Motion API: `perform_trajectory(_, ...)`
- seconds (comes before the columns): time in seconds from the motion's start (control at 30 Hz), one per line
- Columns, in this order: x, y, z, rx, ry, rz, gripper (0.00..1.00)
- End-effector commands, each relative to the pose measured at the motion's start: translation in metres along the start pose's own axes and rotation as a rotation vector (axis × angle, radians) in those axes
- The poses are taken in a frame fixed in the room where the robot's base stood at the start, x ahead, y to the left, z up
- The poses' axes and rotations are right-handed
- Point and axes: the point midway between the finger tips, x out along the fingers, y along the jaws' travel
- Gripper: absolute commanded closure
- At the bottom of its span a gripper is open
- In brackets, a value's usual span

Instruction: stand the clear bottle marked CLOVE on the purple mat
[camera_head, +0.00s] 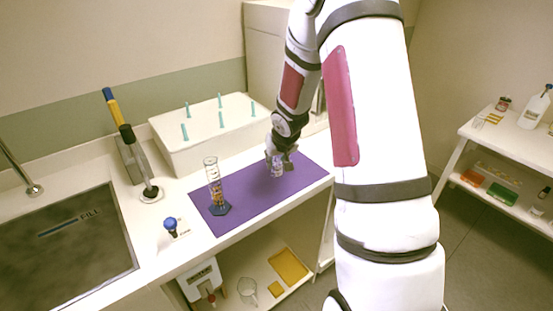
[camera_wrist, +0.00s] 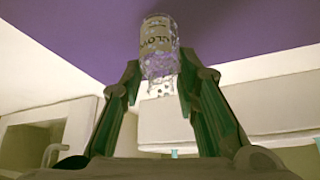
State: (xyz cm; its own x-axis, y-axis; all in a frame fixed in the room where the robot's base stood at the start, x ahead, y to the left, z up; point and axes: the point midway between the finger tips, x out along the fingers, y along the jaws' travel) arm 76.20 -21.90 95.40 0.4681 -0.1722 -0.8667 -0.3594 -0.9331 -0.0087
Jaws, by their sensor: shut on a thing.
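The clear bottle marked CLOVE (camera_wrist: 158,45) is between my gripper's fingertips in the wrist view, with part of its label readable. In the head view the bottle (camera_head: 277,170) is small, below my gripper (camera_head: 277,158) and over the purple mat (camera_head: 245,215). My gripper (camera_wrist: 158,78) is shut on the bottle. The purple mat also fills the upper part of the wrist view (camera_wrist: 70,35). The bottle looks roughly upright in the head view. I cannot tell whether its base touches the mat.
A graduated cylinder (camera_head: 214,185) with a blue base stands on the mat's left part. A white box with teal pegs (camera_head: 200,140) is behind the mat. A blue-capped item (camera_head: 171,226), a pipette stand (camera_head: 130,150) and a sink (camera_head: 70,250) are left. The mat's front middle is clear.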

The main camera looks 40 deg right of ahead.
Motion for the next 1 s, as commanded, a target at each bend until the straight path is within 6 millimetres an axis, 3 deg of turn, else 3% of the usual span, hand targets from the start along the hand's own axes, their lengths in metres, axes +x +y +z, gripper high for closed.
perform_trajectory(0.17, 0.004, 0.000, 0.002, 0.001, 0.000, 0.000, 1.00)
perform_trajectory(0.2, 0.003, 0.000, 0.002, 0.001, 0.000, 0.000, 0.64)
perform_trajectory(0.27, 0.003, 0.000, 0.001, 0.001, 0.000, 0.000, 0.51)
perform_trajectory(0.67, -0.002, 0.000, -0.001, 0.000, 0.001, 0.000, 0.51)
perform_trajectory(0.77, -0.014, 0.001, -0.001, 0.003, 0.003, 0.000, 0.51)
perform_trajectory(1.0, -0.065, 0.001, -0.001, 0.002, 0.004, 0.000, 0.51)
